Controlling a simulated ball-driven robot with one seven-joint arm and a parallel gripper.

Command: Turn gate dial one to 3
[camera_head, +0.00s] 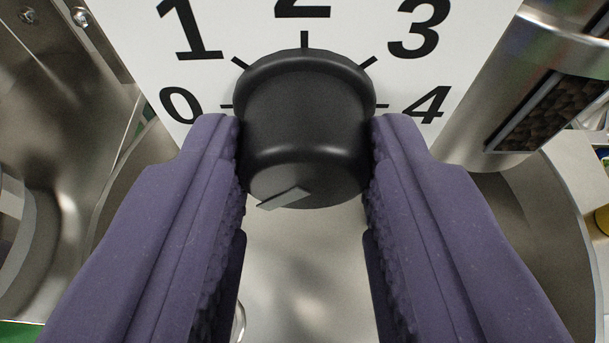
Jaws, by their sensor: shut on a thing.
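The gate dial (305,110) is a black round knob in front of a white number plate (250,22). The plate reads 0, 1, 2, 3 and 4 from left over the top to right, with a short black tick at each number. A grey pointer mark (284,198) shows low on the knob's front face, left of its middle. It slants down to the left, away from the 3 at upper right. My gripper (305,150) is shut on the dial, its purple ribbed fingers touching the left and right sides. No label shows which dial this is.
Shiny metal housing surrounds the plate. A metal cylinder (500,95) with a dark window showing brown grains (555,110) stands at the right. Bolted metal panels (50,90) rise at the left. A curved metal wall lies below right.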

